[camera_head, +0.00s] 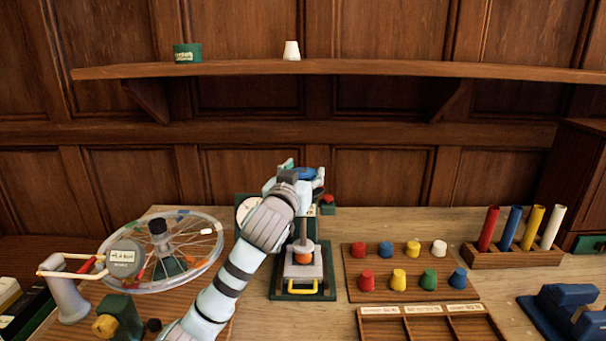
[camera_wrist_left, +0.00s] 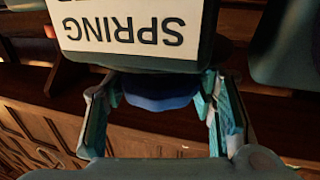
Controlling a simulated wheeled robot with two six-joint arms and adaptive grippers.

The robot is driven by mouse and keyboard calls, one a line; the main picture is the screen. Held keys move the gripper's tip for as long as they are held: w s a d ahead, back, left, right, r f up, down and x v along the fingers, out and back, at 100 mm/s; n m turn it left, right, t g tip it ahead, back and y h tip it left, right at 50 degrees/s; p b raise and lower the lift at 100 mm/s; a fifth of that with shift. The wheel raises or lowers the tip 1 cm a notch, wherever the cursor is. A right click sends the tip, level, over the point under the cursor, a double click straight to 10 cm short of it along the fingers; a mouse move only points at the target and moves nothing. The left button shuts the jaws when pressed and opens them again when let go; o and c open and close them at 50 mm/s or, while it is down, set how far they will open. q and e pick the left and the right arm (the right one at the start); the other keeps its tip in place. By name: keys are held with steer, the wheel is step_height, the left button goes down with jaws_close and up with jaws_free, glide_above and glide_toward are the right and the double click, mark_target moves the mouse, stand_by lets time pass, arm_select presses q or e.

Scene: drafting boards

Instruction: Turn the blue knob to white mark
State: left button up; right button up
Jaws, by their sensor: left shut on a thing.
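The blue knob (camera_head: 306,173) shows as a small blue patch between the fingers of my left gripper (camera_head: 299,177), at the back of the bench. In the left wrist view the dark blue knob (camera_wrist_left: 160,97) sits between the two teal fingers of my left gripper (camera_wrist_left: 160,86), which are closed on its sides. A dark block with a white label (camera_wrist_left: 130,25), reading "SPRING" upside down, covers part of that view. I cannot make out a white mark by the knob. My right gripper is not in view.
A spoked wheel (camera_head: 165,251) stands left of my arm. A stand with an orange ball (camera_head: 303,258) is just right of it. A board of coloured pegs (camera_head: 405,288) and a rack of coloured tubes (camera_head: 514,256) lie further right. A shelf (camera_head: 350,67) runs above.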

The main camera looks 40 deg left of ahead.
arm_select(q)
steer(key=shift+n+y, duration=0.4)
steer(key=shift+y, duration=0.1)
steer(key=shift+n+g+y+p, duration=0.5)
steer(key=shift+n+g+y, duration=0.1)
steer(key=shift+y, duration=0.1)
steer(key=shift+d+n+g+y, duration=0.1)
steer(key=shift+n+g+y, duration=0.65)
steer(key=shift+y, duration=0.35)
steer(key=n+g+y, duration=0.1)
steer(key=n+g+y+b, duration=0.1)
steer(key=g+y, duration=0.1)
steer(key=shift+f+n, duration=0.2)
steer(key=shift+n, duration=0.15)
steer(key=n+g+y+b, duration=0.1)
steer(key=g, duration=0.1)
steer(key=n+g+y+b, duration=0.1)
steer(key=n+g, duration=0.1)
steer(key=g, duration=0.1)
steer(key=shift+n+y+b, duration=0.3)
steer(key=shift+b, duration=0.05)
steer(key=n+g, duration=0.1)
steer(key=g, duration=0.1)
steer(key=shift+r+n+g+y, duration=0.2)
steer(key=shift+n+g+y, duration=0.15)
steer(key=shift+n+y, duration=0.05)
steer(key=shift+n+g, duration=1.2)
steer(key=shift+g, duration=1)
